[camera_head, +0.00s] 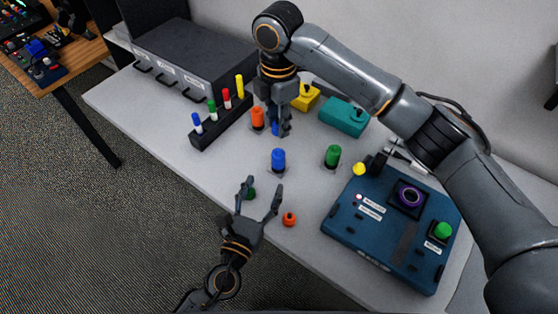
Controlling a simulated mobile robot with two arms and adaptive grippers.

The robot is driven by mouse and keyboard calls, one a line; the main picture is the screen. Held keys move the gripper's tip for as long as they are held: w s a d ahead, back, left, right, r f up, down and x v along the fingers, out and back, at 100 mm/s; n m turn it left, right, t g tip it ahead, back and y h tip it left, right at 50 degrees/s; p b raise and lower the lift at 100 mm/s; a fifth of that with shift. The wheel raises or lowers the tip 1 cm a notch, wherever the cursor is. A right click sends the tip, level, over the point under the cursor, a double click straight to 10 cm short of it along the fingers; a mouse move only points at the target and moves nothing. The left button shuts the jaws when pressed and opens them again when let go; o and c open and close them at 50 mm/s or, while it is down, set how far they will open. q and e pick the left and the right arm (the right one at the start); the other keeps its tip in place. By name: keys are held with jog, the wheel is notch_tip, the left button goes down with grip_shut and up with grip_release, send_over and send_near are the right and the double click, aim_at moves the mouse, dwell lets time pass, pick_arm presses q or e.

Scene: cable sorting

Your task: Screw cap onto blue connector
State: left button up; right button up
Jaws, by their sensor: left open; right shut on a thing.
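The blue connector (278,160) stands upright on the grey table near its middle. My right gripper (280,131) reaches down from above, just behind the blue connector. It is shut on a small blue piece (275,128), which looks like the blue cap; the fingers hide most of it. The piece appears apart from the connector, but I cannot tell its exact height. My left gripper (263,186) is open and empty in front of the blue connector, its fingers spread. A dark green cap (251,194) lies by its left finger, partly hidden.
An orange connector (257,118) and a green connector (333,156) stand nearby. An orange cap (289,219) lies at the front. A black rack (220,126) holds coloured pegs. A blue device box (340,230) fills the right. Yellow (306,98) and teal (344,118) boxes stand behind.

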aim_at(276, 160)
pick_arm(q)
jog(key=x, duration=1.1)
jog(key=shift+w, duration=0.15)
grip_shut()
